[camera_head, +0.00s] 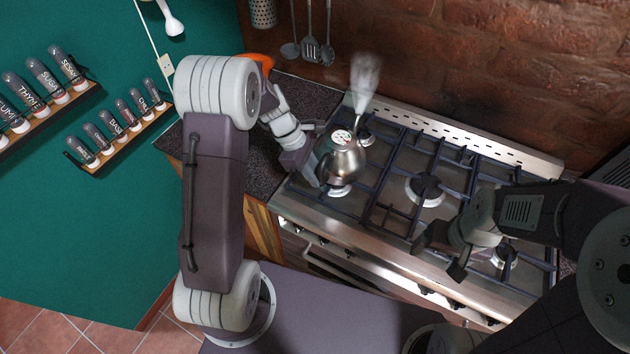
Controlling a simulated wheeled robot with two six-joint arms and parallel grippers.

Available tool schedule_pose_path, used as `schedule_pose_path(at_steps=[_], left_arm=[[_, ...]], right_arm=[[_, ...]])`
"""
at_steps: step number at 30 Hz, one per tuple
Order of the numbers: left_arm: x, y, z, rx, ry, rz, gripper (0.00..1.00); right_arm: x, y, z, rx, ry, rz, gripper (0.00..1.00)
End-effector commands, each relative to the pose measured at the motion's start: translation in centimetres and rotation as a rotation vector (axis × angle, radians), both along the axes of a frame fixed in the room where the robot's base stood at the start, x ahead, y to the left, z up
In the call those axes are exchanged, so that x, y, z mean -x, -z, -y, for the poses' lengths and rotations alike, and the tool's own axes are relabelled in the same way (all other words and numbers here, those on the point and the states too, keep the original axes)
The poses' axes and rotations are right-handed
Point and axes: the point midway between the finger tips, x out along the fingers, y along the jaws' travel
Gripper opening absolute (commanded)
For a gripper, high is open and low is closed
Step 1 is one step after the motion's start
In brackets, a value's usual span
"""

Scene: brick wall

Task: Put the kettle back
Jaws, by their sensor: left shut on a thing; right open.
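A metal kettle (343,158) is at the left part of the gas stove (425,187), over the front left burner area. A whitish plume like steam rises just behind it. I cannot tell whether the kettle rests on the grate or is held slightly above it. My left gripper (318,165) is shut at the kettle's left side; its fingertips are partly hidden, and the kettle's handle is hard to make out. My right gripper (437,260) is open and empty above the front right part of the stove, apart from the kettle.
A dark counter (305,95) lies left of and behind the stove, with an orange item (260,62) on it. Utensils (311,45) hang on the brick wall. Spice racks (125,135) are on the green wall at left. The middle and right burners are bare.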

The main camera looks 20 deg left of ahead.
Motion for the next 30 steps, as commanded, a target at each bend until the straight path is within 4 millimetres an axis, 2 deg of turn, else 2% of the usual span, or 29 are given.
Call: schedule_pose_path(at_steps=[3, 9, 12, 30], left_arm=[[0.0, 0.2, 0.0, 0.001, 0.000, 0.002, 0.00], [0.0, 3.2, 0.0, 0.002, 0.000, -0.001, 0.00], [0.0, 3.9, 0.0, 0.001, 0.000, 0.001, 0.00], [-0.1, 5.0, 0.0, 0.000, 0.000, 0.003, 0.00]], right_arm=[[0.0, -0.1, 0.0, 0.000, 0.000, 0.000, 0.80], [0.0, -0.7, 0.0, 0.000, 0.000, 0.000, 0.80], [0.0, -0.7, 0.0, 0.000, 0.000, 0.000, 0.80], [0.0, 0.0, 0.0, 0.000, 0.000, 0.000, 0.80]])
